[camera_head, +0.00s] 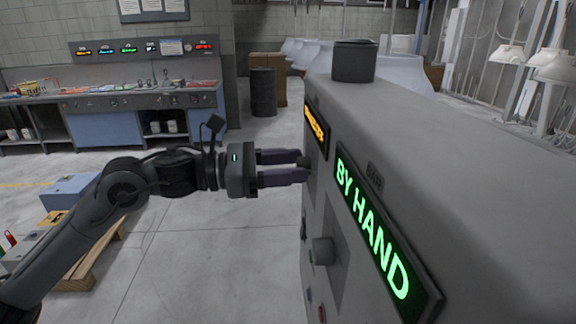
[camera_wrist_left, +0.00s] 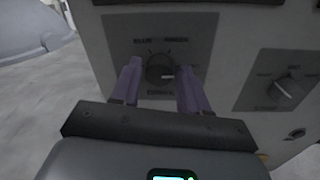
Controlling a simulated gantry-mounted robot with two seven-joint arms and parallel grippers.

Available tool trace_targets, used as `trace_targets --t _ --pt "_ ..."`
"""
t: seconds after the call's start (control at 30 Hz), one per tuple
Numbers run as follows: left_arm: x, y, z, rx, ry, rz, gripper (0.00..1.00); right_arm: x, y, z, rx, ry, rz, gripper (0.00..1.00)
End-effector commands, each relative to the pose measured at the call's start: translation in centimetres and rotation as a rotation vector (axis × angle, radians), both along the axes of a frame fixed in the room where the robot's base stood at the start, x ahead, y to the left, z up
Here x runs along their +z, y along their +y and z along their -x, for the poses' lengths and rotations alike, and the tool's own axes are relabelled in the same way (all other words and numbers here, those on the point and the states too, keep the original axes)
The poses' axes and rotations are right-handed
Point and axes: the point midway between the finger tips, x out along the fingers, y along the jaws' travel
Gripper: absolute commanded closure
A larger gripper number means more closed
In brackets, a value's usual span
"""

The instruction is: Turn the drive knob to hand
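My left gripper (camera_head: 303,163) reaches the grey control cabinet (camera_head: 450,160) from the left. Its two fingers stand apart on either side of a dark round knob in the left wrist view (camera_wrist_left: 160,70), with slim gaps; I see no firm contact. That knob's plate has small labels that I cannot read surely. A second knob (camera_wrist_left: 288,88) sits on its own plate to the right; it also shows in the head view (camera_head: 322,251), below the lit green "BY HAND" sign (camera_head: 373,228). I cannot tell which knob is the drive knob. My right gripper is out of view.
An amber lit sign (camera_head: 316,131) is on the cabinet's face, and a dark cylinder (camera_head: 353,61) stands on its top. A workbench (camera_head: 105,100), a dark drum (camera_head: 263,92) and pale hoods (camera_head: 508,54) are farther off. Floor left of the cabinet is mostly clear.

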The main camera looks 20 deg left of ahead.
Motion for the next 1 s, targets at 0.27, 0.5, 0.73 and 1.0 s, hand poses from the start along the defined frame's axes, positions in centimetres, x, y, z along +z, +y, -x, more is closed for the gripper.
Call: trace_targets --t 0.27,0.5,0.73,1.0 --pt "0.0 0.0 0.0 0.0 0.001 0.0 0.4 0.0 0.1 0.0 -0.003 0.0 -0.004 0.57" --pt "0.0 0.7 0.3 0.003 0.002 0.001 0.4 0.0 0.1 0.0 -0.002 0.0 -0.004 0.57" --pt "-0.1 3.6 1.9 0.004 0.001 0.0 0.4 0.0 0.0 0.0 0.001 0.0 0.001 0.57" --pt "-0.1 7.4 4.2 0.003 0.001 -0.002 0.4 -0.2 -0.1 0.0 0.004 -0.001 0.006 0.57"
